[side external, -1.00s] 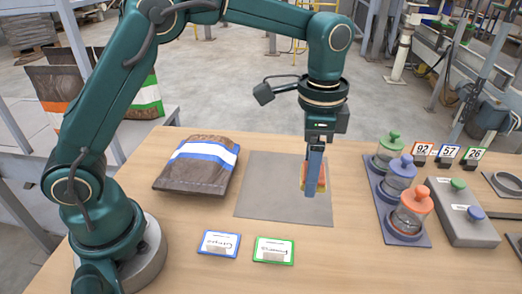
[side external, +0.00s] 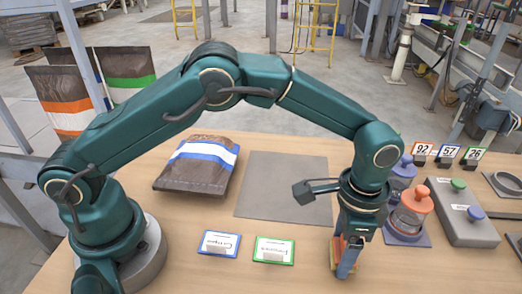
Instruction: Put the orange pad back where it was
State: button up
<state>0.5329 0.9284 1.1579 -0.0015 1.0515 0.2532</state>
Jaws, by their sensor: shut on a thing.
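My gripper (side external: 344,268) is low over the front of the table, right of the green-edged pad, in the side external view. It is shut on the orange pad (side external: 336,250), which shows only as a narrow orange strip beside the finger. The rest of the pad is hidden by the gripper. I cannot tell whether the pad touches the table. The blue-edged pad (side external: 219,243) and the green-edged pad (side external: 274,250) lie flat in a row to the left, labels up.
A grey mat (side external: 285,190) lies bare behind the pads. A brown bag with a blue and white band (side external: 198,166) lies left of it. Lidded jars on a tray (side external: 411,239) and a grey button box (side external: 462,222) stand to the right. Bare wood surrounds the gripper.

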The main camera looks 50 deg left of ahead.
jog(key=shift+f, duration=0.15)
jog(key=o, duration=1.2)
jog(key=shift+o, duration=0.2)
notch_tip(320, 180, up, 12)
jog(key=shift+r, duration=0.15)
jog(key=s+a+r+n+t, duration=0.35)
jog(key=a+r, duration=0.45)
jog(key=a, duration=0.3)
jog(key=s+a+f+n+t, duration=0.1)
jog(key=s+a+f+n, duration=0.1)
jog(key=s, duration=0.3)
jog(key=s+a+f+n+t, duration=0.1)
jog(key=s+a+f+n, duration=0.1)
jog(key=s+a, duration=0.3)
jog(key=shift+s+a+f+n, duration=0.3)
jog(key=shift+s+n, duration=0.2)
jog(key=shift+n, duration=0.25)
